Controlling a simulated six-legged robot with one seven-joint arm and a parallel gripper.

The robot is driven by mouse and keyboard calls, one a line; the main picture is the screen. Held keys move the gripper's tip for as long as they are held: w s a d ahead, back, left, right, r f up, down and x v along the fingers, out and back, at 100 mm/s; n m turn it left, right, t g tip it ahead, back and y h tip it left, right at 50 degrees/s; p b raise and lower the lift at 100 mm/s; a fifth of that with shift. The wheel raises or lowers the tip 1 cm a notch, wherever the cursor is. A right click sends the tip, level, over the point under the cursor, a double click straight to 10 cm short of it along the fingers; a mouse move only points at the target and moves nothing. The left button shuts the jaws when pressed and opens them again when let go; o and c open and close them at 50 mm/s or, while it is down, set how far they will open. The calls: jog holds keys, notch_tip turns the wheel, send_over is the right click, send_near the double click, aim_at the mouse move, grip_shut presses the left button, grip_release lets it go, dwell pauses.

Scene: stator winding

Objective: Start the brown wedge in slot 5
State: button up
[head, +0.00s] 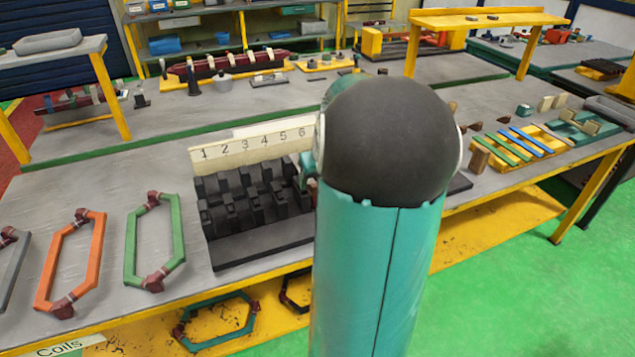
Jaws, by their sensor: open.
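The dark slotted stator block (262,247) sits on the grey bench, with a cream board (240,151) numbered 1 to 6 behind it. The slot under number 5 lies toward the block's right side, and its inside is too small to read. My arm covers the block's right end. I cannot pick out the brown wedge for sure; a yellow rack (548,140) at the right holds green and blue strips, with brown end blocks (480,155) beside it. My gripper does not show; my own arm link fills the middle and may hide it.
A green coil (130,245), an orange coil (46,275) and a grey coil (14,265) lie left of the block. More coils, including a teal one (217,323), lie on the yellow lower shelf. A raised side shelf (50,57) stands at the back left.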

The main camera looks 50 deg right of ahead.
jog(key=v, duration=1.1)
jog(key=shift+r, duration=0.1)
